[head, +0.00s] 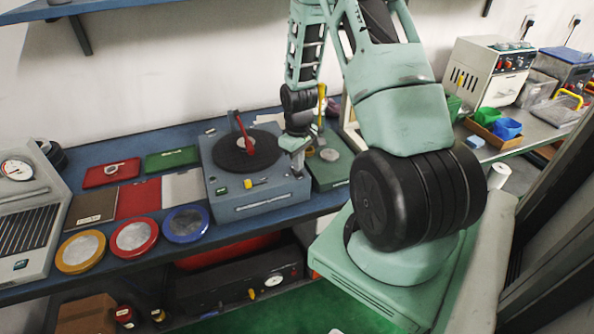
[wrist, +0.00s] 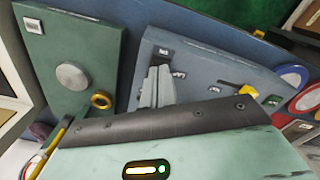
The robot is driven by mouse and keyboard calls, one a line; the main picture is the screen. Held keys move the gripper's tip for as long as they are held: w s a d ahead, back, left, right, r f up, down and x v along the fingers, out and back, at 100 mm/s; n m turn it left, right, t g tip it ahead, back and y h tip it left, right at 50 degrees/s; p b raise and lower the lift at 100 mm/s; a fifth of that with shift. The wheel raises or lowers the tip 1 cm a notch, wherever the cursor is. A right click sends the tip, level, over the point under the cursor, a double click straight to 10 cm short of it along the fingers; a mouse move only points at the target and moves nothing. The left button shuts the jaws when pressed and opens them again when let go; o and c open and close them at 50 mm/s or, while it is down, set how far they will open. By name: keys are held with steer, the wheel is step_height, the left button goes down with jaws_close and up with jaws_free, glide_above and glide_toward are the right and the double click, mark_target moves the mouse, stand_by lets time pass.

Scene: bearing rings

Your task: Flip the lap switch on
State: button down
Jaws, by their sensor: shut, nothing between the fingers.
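The lap (head: 228,185) is a blue-grey box with a black round plate (head: 232,160) and a red arm (head: 244,134) on top. A yellow lever (head: 254,183) sits near its front edge; it also shows in the wrist view (wrist: 240,91) beside a dark slot. I cannot tell which lettered position it stands at. My gripper (head: 298,170) is at the lap's right end, to the right of the yellow lever. Its fingers (wrist: 155,85) are shut together and empty, over the lap's surface by small labels. Whether they touch it is unclear.
A green box (wrist: 68,60) with a metal disc (wrist: 72,76) and gold ring (wrist: 101,100) stands right of the lap in the head view. Red, yellow and blue round dishes (head: 134,238) lie left of it. A shelf (head: 90,8) hangs above the blue bench.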

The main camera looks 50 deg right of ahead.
steer(key=shift+f+b, duration=0.5)
steer(key=shift+f, duration=0.25)
steer(key=shift+r, duration=0.15)
steer(key=shift+r+p, duration=2.9)
steer(key=shift+r, duration=0.55)
steer(key=shift+f, duration=0.1)
